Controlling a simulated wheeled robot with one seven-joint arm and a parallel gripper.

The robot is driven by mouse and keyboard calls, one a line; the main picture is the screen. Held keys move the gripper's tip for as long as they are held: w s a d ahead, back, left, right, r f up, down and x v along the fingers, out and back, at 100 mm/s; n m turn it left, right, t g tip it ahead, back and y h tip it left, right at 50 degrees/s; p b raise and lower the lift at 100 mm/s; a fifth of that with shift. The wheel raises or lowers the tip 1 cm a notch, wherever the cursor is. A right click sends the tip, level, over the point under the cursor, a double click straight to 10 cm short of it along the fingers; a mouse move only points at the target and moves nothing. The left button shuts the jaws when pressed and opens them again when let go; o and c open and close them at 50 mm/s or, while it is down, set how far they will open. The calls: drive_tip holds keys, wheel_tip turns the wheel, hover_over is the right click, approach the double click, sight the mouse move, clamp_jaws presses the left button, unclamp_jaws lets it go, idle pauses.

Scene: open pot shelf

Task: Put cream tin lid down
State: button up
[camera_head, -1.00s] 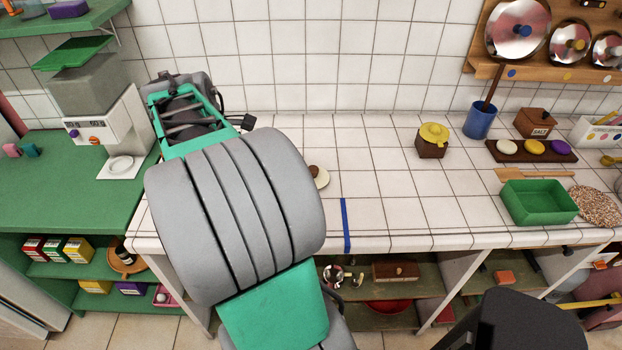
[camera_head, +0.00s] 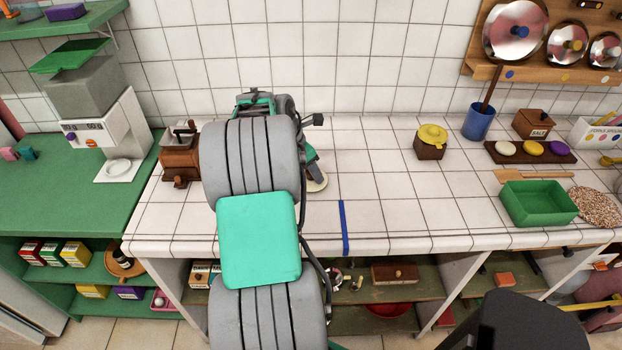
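A cream round lid (camera_head: 506,147) lies on a dark brown board at the right, beside a yellow and a purple one. My arm blocks the middle-left of the view. A green and dark part of its far end shows right above the pale thing.
A brown grinder (camera_head: 180,160) stands left of my arm. A blue strip (camera_head: 344,226) lies on the white tiled counter (camera_head: 385,195), which is clear around it.

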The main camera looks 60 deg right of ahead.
clamp_jaws()
idle(0.5)
drive_tip(key=shift+r, duration=0.15)
